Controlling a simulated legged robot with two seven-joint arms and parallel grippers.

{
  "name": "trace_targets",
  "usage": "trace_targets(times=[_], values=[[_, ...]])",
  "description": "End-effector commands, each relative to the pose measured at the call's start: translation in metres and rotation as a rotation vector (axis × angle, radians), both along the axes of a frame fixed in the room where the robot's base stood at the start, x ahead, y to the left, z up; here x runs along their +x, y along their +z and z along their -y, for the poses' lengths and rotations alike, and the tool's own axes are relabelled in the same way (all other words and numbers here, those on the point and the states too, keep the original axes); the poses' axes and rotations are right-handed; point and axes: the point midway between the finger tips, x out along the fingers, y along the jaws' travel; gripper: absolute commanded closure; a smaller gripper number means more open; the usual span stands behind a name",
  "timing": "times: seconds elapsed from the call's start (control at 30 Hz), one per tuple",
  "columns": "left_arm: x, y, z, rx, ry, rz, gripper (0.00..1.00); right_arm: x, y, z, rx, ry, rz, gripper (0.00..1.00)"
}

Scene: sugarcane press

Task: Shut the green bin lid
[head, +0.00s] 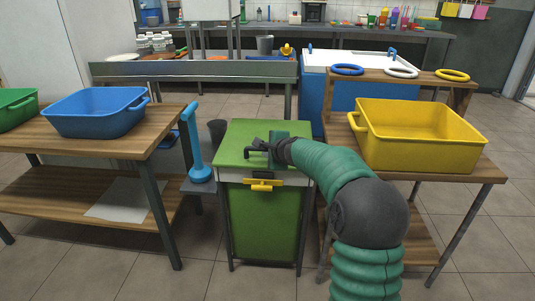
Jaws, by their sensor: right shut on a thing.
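The green bin (263,222) stands on the floor in the middle of the head view, between two wooden tables. Its green lid (240,132) shows on top as a nearly flat panel above a pale front band. I cannot tell whether the lid is fully down. A yellow handle (262,185) is on the bin's front. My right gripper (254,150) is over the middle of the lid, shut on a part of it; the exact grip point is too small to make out. My left gripper is not in view.
A yellow basin (418,128) sits on the right wooden table, below a shelf with rings. A blue basin (97,112) sits on the left table. A blue upright tool (196,150) stands just left of the bin. A metal bench (195,70) is behind.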

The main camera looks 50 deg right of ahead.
Motion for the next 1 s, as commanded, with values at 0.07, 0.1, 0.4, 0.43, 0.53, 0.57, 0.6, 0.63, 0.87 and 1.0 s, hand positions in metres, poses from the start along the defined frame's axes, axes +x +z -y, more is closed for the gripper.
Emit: trace_targets(times=[0.07, 0.1, 0.4, 0.43, 0.53, 0.57, 0.6, 0.63, 0.87, 1.0], values=[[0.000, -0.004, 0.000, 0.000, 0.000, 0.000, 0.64, 0.000, -0.019, -0.007, 0.024, 0.015, -0.021, 1.00], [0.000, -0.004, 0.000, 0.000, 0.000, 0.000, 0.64, 0.000, -0.020, -0.007, 0.025, 0.015, -0.022, 1.00], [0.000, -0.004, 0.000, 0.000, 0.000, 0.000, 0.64, -0.001, -0.021, -0.006, 0.026, 0.015, -0.025, 1.00], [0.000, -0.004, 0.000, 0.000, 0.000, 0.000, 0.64, -0.001, -0.021, -0.006, 0.026, 0.015, -0.025, 0.83], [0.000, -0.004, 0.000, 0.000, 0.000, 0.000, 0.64, -0.001, -0.022, -0.006, 0.026, 0.014, -0.025, 0.69], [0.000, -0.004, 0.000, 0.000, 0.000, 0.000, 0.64, -0.001, -0.022, -0.006, 0.026, 0.014, -0.025, 0.66], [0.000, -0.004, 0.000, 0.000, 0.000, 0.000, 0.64, -0.001, -0.022, -0.006, 0.026, 0.014, -0.025, 0.62], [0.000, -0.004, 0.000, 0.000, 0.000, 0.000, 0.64, -0.001, -0.022, -0.006, 0.026, 0.014, -0.025, 0.62], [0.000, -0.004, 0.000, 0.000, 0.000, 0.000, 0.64, -0.016, -0.010, -0.011, 0.021, 0.012, -0.021, 0.62], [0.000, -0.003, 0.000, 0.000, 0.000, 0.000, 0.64, -0.045, 0.013, -0.024, 0.015, 0.007, -0.017, 0.62]])
